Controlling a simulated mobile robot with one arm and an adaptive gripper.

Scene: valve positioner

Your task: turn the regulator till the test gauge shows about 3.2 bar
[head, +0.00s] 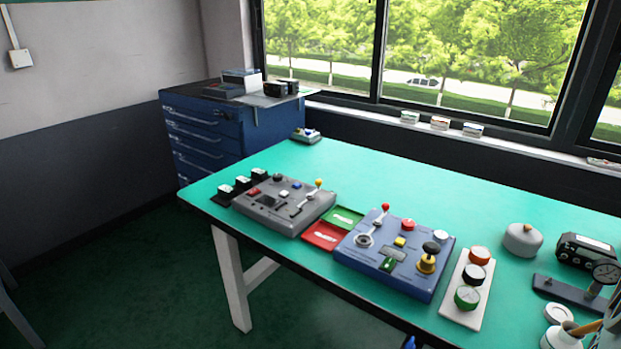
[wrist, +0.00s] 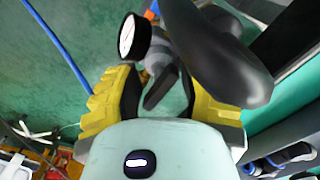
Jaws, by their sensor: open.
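In the wrist view my gripper (wrist: 160,88) is open, with its yellow fingers spread. A dark grey part with a lever-like end (wrist: 160,86) shows between and beyond the fingers; I cannot tell whether they touch it. A round white-faced gauge (wrist: 127,36) with a dark rim sits just beyond the left finger; its reading is too small to tell. A large dark rounded body (wrist: 215,50) crosses above the right finger. I cannot tell which part is the regulator. In the head view a dial gauge (head: 606,272) stands at the right edge. My gripper is not in the head view.
A black device (head: 585,249) and a grey domed weight (head: 522,241) stand at right. The back middle is clear.

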